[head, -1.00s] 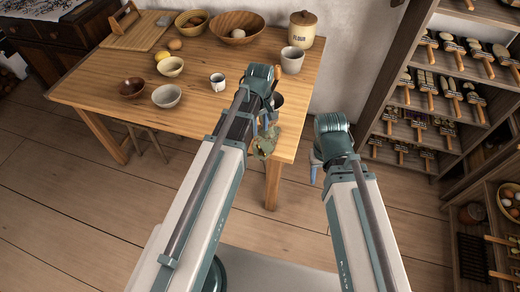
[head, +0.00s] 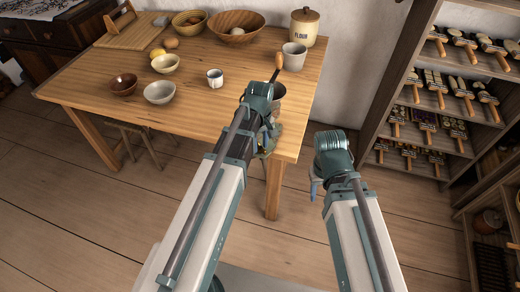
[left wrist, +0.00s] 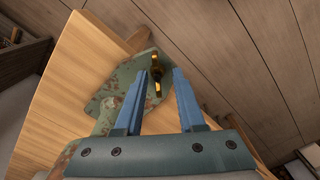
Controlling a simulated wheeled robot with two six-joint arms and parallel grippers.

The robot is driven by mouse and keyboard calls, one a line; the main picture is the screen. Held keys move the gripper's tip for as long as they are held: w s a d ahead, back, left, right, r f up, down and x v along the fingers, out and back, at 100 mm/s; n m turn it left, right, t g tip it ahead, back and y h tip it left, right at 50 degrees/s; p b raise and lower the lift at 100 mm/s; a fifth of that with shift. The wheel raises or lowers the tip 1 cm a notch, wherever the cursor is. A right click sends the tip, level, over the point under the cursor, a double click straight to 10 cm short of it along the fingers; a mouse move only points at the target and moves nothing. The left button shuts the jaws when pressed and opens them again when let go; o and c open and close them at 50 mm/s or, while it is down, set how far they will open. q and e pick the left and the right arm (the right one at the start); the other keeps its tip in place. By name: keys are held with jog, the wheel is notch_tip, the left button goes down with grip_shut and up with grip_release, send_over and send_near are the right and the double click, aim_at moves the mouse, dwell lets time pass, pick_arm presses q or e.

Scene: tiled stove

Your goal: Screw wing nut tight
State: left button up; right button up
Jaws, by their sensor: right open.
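A brass wing nut (left wrist: 156,72) shows in the left wrist view, standing out from a worn green metal body (left wrist: 118,88) at the table's edge. My left gripper (left wrist: 168,72) is open, its two blue fingers apart, with the wing nut at and just beyond the fingertips, nearer the left finger. I cannot tell whether they touch. In the head view the left gripper (head: 265,136) is at the table's right front corner and mostly hides the green body (head: 274,134). The wing nut is hidden there. My right gripper (head: 315,186) is open and empty, to the right of the table.
The wooden table (head: 110,98) holds several bowls, a small white mug (head: 215,78), a grey pot (head: 294,56) and a flour jar (head: 304,27). An upright wooden handle (head: 277,66) rises near my left arm. A brush shelf (head: 395,90) stands right. The floor between is clear.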

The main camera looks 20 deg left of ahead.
pick_arm(q)
grip_shut()
dwell(0.3)
jog(key=shift+s+f, duration=0.1)
jog(key=m, duration=0.3)
jog(key=shift+a, duration=0.1)
jog(key=shift+m, duration=2.1)
